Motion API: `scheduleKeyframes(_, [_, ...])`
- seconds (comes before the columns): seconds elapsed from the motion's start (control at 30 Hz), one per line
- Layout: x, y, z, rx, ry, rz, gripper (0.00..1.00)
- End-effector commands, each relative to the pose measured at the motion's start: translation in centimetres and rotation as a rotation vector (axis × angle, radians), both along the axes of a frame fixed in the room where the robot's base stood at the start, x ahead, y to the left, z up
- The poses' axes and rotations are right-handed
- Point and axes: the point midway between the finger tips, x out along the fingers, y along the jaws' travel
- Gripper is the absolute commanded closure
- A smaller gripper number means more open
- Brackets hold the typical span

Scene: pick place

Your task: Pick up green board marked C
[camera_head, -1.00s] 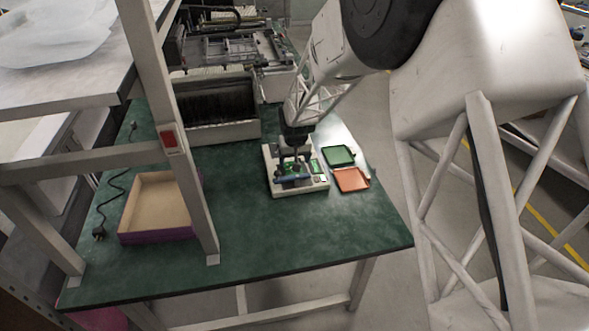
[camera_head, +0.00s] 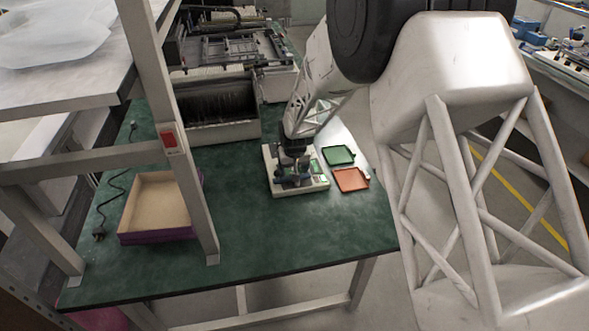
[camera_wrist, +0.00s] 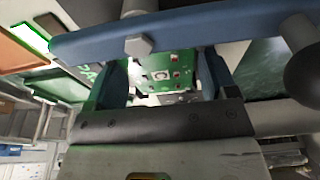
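A green circuit board (camera_wrist: 165,72) with small components shows in the wrist view between my two fingers; I cannot read a letter on it. It sits at a pale fixture (camera_head: 290,188) on the green table, and my gripper hides much of it in the head view. A blue bar (camera_wrist: 240,25) of the fixture crosses the top of the wrist view. My gripper (camera_head: 294,180) is low over the fixture, pointing down. In the wrist view its fingers (camera_wrist: 163,80) stand apart on either side of the board, and I see no clear contact.
A green tray (camera_head: 338,155) and an orange-red tray (camera_head: 350,179) lie right of the fixture. An open cardboard box (camera_head: 160,205) stands left, behind a grey frame post (camera_head: 185,160). A grey bin (camera_head: 220,110) is at the back. The front of the green table (camera_head: 270,240) is clear.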

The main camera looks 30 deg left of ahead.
Motion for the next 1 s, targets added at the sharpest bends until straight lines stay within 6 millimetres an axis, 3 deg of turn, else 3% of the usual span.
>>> scheduleKeyframes(0.03, [0.0, 0.0, 0.0, 0.000, 0.000, 0.000, 0.27])
scheduleKeyframes(0.2, [0.0, 0.0, 0.0, 0.000, 0.000, 0.000, 0.53])
scheduleKeyframes(1.0, [0.0, 0.0, 2.4, 0.001, -0.001, 0.000, 0.54])
